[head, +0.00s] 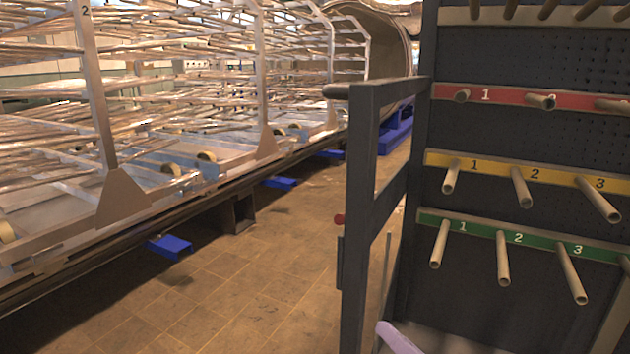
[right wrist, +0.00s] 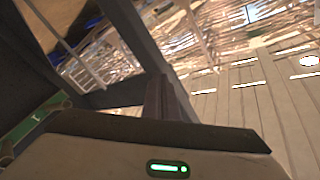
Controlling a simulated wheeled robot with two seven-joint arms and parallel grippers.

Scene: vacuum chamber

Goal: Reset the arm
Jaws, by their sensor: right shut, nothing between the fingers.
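My right gripper (right wrist: 161,88) shows in the right wrist view, its dark fingers together and nothing between them. My left gripper is not in view.
A dark rack (head: 520,130) with red, yellow and green numbered strips and jutting pegs stands close on the right. Its grey frame (head: 360,200) sticks out to the left. A long metal frame structure (head: 110,150) runs along the left. The tiled floor (head: 250,290) between is clear.

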